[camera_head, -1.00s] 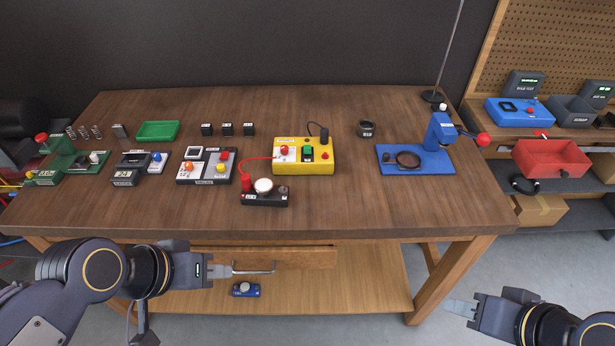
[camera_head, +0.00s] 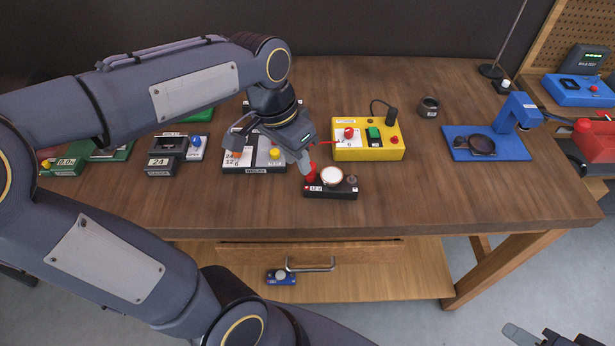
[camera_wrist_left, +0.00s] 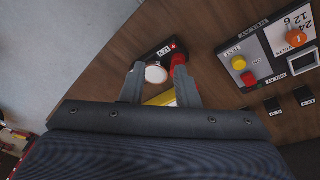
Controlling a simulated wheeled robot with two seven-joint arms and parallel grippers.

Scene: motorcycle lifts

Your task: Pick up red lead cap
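The red lead cap (camera_head: 312,175) stands upright at the left end of a small black block (camera_head: 343,192), beside a white round disc (camera_head: 332,176). A red lead runs from it to the yellow box (camera_head: 367,154). My left gripper (camera_head: 305,163) points down at the cap from above and behind, partly covering it. In the left wrist view its fingers (camera_wrist_left: 159,82) are apart. The cap (camera_wrist_left: 178,59) shows there at the tip of the right-hand finger, mostly hidden, and the disc lies between the fingers. I cannot tell whether they touch the cap. My right gripper (camera_head: 522,334) only partly shows at the lower right.
A dark device with orange and yellow knobs (camera_head: 272,155) lies under my left wrist. The yellow box with buttons stands right behind the block. A blue stand (camera_head: 485,145) is farther right. The tabletop right of the block is clear.

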